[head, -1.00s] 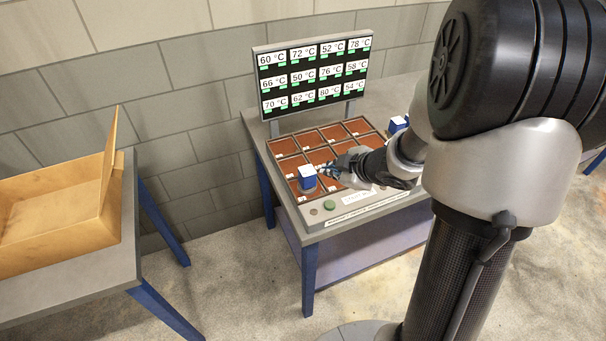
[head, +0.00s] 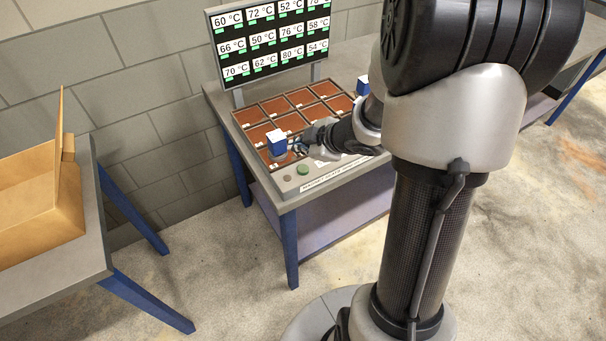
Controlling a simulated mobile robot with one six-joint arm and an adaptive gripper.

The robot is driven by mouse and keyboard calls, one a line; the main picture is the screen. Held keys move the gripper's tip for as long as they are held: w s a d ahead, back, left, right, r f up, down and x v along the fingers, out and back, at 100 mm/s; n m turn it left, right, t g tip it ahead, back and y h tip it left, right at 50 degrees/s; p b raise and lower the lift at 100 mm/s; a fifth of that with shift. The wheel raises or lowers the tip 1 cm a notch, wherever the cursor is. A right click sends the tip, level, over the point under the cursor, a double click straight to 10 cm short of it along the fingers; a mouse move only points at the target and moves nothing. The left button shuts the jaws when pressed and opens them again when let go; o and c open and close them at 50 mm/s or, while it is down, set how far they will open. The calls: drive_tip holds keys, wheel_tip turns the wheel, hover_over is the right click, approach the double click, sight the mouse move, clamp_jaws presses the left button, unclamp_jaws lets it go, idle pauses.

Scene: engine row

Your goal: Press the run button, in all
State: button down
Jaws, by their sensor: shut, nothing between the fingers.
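A round green button (head: 303,169) sits on the pale front strip of the bench panel, with a smaller dull brown round one (head: 287,179) to its left. I cannot read which is the run button. My gripper (head: 299,149) is shut and empty. It hangs just behind the green button in the picture, apparently apart from it, and right of a blue block with a white top (head: 277,142). Whether it touches the block I cannot tell. My arm hides the right part of the panel and some of the front strip.
A display (head: 268,42) with several temperature readings and green marks stands behind the panel of reddish-brown compartments (head: 275,105). Another blue block (head: 363,85) is at the panel's right. Open floor lies between the tables.

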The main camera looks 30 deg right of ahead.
sight(301, 170)
drive_tip(key=shift+f+b, duration=1.7)
drive_tip(key=shift+f, duration=0.7)
drive_tip(key=shift+f, duration=0.4)
drive_tip(key=shift+f+b, duration=0.5)
drive_tip(key=shift+b, duration=0.05)
drive_tip(key=shift+r, duration=0.1)
drive_tip(key=shift+r+p, duration=0.85)
drive_tip(key=shift+p, duration=0.2)
wheel_tip(301, 170, up, 5)
drive_tip(key=p, duration=0.5)
